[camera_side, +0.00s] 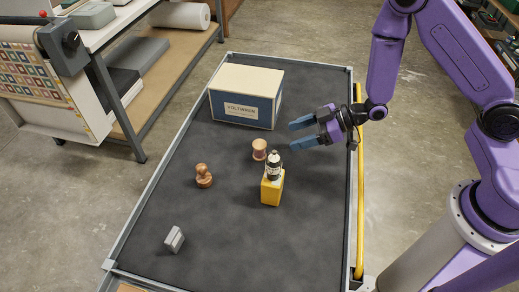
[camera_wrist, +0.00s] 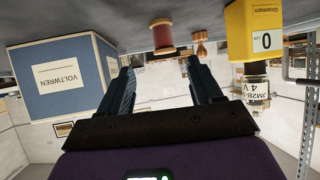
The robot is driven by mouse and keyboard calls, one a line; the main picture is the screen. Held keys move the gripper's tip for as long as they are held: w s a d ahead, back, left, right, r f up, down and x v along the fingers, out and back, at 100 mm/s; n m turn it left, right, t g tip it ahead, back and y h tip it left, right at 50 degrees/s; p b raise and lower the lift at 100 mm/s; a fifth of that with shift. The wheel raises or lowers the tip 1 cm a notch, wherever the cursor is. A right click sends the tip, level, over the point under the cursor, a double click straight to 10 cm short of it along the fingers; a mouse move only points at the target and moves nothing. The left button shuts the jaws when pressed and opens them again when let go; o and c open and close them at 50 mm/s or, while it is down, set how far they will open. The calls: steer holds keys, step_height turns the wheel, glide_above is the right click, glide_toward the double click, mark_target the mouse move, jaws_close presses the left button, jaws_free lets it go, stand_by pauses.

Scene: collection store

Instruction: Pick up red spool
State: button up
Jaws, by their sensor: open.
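The red spool (camera_side: 260,149), with pale wooden ends and reddish winding, stands upright on the dark cart top near its middle. It also shows in the wrist view (camera_wrist: 162,38), where the picture is upside down, beyond and roughly between my fingertips. My gripper (camera_side: 294,135) is open and empty, to the right of the spool and above the cart top, its blue fingers pointing left toward it. The two fingers also show apart in the wrist view (camera_wrist: 161,70). Nothing touches the spool.
A yellow box (camera_side: 271,190) with a dark-and-clear tube (camera_side: 273,165) on top stands just in front of the spool. A blue-and-cream VOLTWREN box (camera_side: 246,95) stands behind. The front right is clear.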

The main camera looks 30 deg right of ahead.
mark_target(259, 146)
steer(key=x, duration=0.6)
steer(key=shift+a, duration=0.1)
steer(key=shift+a+r+x, duration=0.15)
steer(key=shift+x, duration=1.25)
steer(key=shift+a+r+x, duration=0.1)
steer(key=shift+r+x, duration=0.05)
steer(key=shift+x, duration=1.25)
steer(key=shift+s, duration=0.1)
steer(key=c, duration=0.9)
